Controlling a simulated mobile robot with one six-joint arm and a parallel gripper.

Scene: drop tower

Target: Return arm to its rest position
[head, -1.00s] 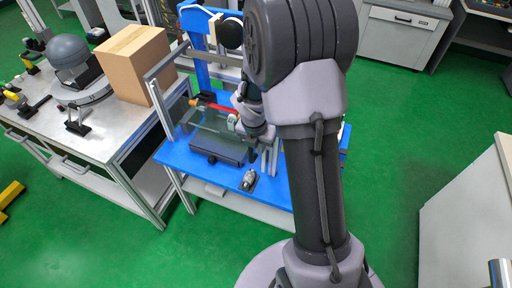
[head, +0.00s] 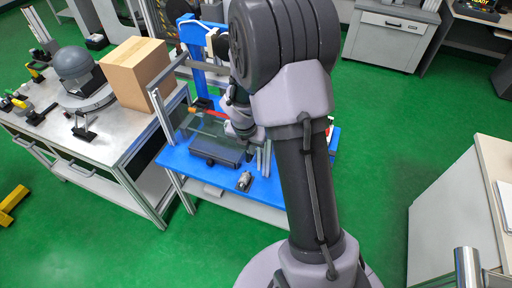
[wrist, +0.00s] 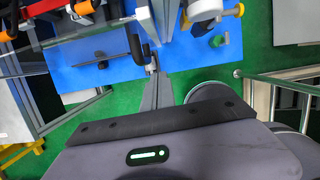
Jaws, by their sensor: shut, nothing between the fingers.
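My gripper (wrist: 156,80) shows in the wrist view, its narrow grey fingers together and nothing held between them. In the head view my arm reaches over the blue drop tower table (head: 215,185), and my forearm and wrist hide part of the tower. The gripper end is mostly hidden there. The blue table surface (wrist: 100,60) lies below the fingers in the wrist view, with a dark rod and a small black handle-like part near the fingertips.
A metal bench (head: 60,125) at left carries a cardboard box (head: 135,72) and a grey dome device (head: 75,65). A clear guard and aluminium posts stand close to my wrist. A white cabinet (head: 440,215) stands at right. Green floor is open between.

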